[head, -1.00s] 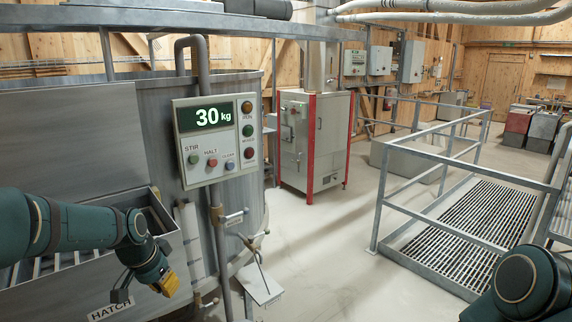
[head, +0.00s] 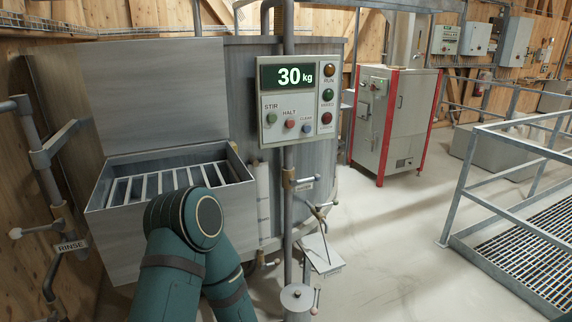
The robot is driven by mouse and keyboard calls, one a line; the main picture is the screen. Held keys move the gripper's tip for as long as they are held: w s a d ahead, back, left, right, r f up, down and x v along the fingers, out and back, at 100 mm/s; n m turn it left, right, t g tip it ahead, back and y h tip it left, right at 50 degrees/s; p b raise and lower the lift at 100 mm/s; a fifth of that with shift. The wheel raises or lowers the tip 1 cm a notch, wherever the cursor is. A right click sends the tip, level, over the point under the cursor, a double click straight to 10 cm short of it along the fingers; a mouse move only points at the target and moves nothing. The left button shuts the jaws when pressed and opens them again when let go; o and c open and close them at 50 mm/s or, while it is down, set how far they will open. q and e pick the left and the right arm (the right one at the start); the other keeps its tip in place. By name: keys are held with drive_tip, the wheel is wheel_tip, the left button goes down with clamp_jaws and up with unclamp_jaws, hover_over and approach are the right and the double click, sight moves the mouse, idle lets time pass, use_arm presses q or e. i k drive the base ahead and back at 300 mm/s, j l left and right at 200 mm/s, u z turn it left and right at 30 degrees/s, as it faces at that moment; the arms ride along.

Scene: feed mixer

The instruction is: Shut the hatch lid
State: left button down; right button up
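The hatch lid (head: 155,95) is a flat grey metal panel standing upright at the back of the hatch opening, so the hatch is open. The hatch box (head: 112,239) juts from the front of the mixer tank, with a metal grid (head: 165,180) across its opening. A teal arm of mine (head: 180,262), bent at a round joint, rises from the bottom edge and covers part of the box's front. I cannot tell which arm it is. Neither gripper shows in the head view.
A control panel (head: 298,100) reading 30 kg stands on a pipe right of the hatch. A RINSE valve pipe (head: 42,165) stands at the left. A red-edged cabinet (head: 395,120) and a railing (head: 510,218) are at the right. Open floor (head: 390,250) lies between.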

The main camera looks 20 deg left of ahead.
sight(143, 95)
drive_tip(key=i+j+u, duration=0.15)
drive_tip(key=u, duration=0.35)
drive_tip(key=i+j+u, duration=0.15)
drive_tip(key=u, duration=0.3)
drive_tip(key=i+u, duration=0.15)
drive_tip(key=u, duration=0.35)
drive_tip(key=l+z, duration=0.15)
drive_tip(key=l, duration=0.15)
